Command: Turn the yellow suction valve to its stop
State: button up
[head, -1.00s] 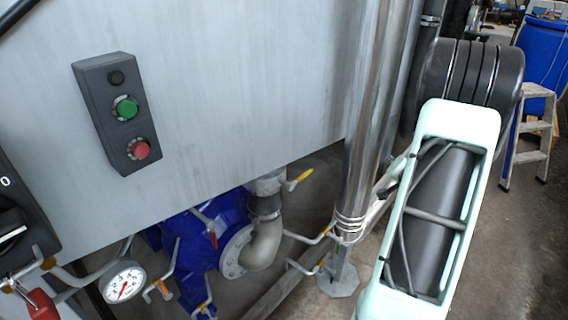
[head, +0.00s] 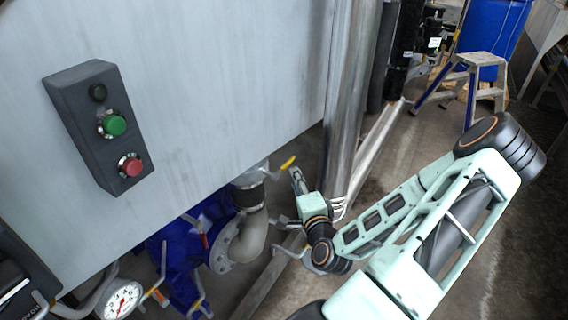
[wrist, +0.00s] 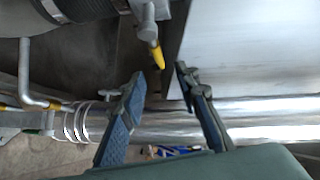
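The yellow suction valve handle (head: 287,163) sticks out to the right from the pipe just under the grey tank's lower edge. In the wrist view the yellow handle (wrist: 157,56) hangs just beyond my fingertips, near the gap between them. My gripper (head: 295,172) is close beside the handle in the head view, on its right. In the wrist view my gripper (wrist: 160,72) has its two blue-grey fingers spread apart with nothing between them. I see no clear contact with the handle.
A steel column (head: 347,100) stands right behind my gripper. A grey elbow pipe (head: 250,238) and blue pump (head: 180,250) lie below left. A control box (head: 98,125) with green and red buttons is on the tank (head: 220,80). A step stool (head: 470,80) stands far right.

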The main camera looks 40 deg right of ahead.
aim_at(288, 161)
jog(key=b+x, duration=0.3)
jog(key=x, duration=0.7)
jog(key=shift+w, duration=0.1)
grip_shut()
